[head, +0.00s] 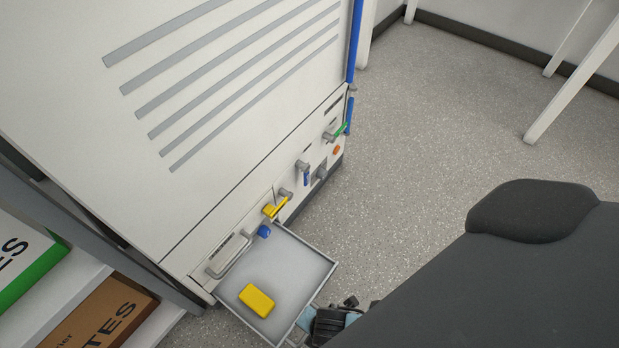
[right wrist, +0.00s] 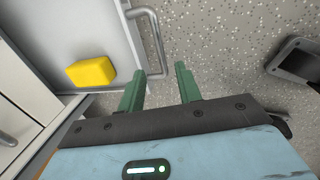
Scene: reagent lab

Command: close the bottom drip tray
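The bottom drip tray (head: 305,257) is a shallow grey tray standing pulled out from the bottom of a white cabinet. A yellow block (head: 257,300) lies in it. In the right wrist view the tray (right wrist: 88,30) is at the upper left, with the yellow block (right wrist: 91,72) in it and a bar handle (right wrist: 150,42) on its front. My right gripper (right wrist: 158,72) is open, its two green fingers apart with nothing between them, just short of the handle's end. In the head view my right gripper is mostly hidden by my dark arm. My left gripper is not in view.
The white cabinet (head: 200,130) has yellow, blue and green valve levers above and beside the tray. Shelves with boxes (head: 105,312) stand at the lower left. Speckled floor (head: 420,130) is open to the right, with white table legs (head: 570,85) at the far right.

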